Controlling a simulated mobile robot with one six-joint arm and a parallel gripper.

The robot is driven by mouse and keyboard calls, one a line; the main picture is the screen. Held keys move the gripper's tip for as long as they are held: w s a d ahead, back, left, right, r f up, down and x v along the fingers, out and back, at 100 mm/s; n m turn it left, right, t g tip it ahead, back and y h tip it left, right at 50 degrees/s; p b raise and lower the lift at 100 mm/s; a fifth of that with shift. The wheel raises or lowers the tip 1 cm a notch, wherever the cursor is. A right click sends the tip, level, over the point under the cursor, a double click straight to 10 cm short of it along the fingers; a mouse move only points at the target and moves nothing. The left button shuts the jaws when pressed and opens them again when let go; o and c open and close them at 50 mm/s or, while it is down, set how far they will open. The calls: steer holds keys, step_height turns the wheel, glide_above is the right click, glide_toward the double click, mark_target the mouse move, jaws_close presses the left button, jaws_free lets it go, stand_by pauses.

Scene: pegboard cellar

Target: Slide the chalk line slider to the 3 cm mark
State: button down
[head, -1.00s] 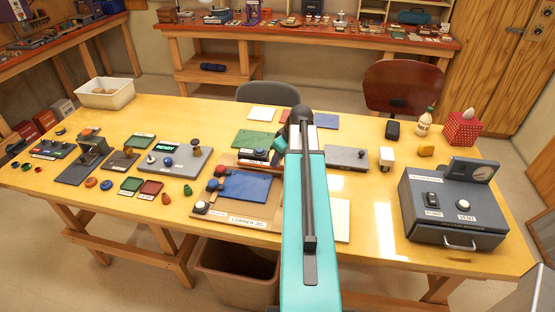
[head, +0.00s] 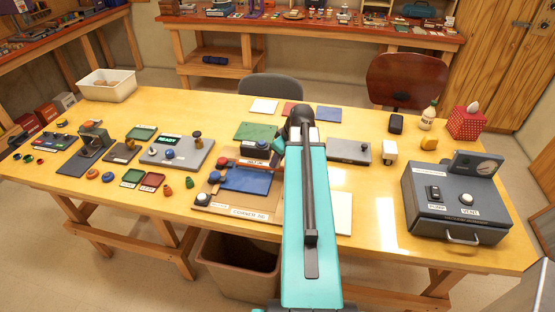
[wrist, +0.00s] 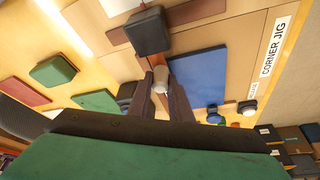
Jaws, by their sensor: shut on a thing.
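The corner jig (head: 215,203) lies near the table's front edge, left of my arm, with a blue plate (head: 250,178) on it. In the wrist view the blue plate (wrist: 197,80) is right of my fingers. My gripper (wrist: 163,88) is shut on a small pale-ended, orange-brown piece (wrist: 160,77), which looks like the chalk line slider's grip. A dark block (wrist: 147,32) sits just beyond it, over a brown strip (wrist: 195,13). In the head view my arm hides the fingertips and the held piece. I cannot read a scale or the 3 cm mark.
A grey box with a gauge (head: 455,205) stands at the right. A flat grey case (head: 348,152) and a white sheet (head: 341,215) lie right of my arm. A grey panel with knobs (head: 185,152) stands left of the jig. Bare table lies between the sheet and gauge box.

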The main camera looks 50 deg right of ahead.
steer(key=c, duration=1.6)
jaws_free()
steer(key=shift+r, duration=0.1)
steer(key=shift+b+v, duration=1.6)
steer(key=shift+v, duration=5.25)
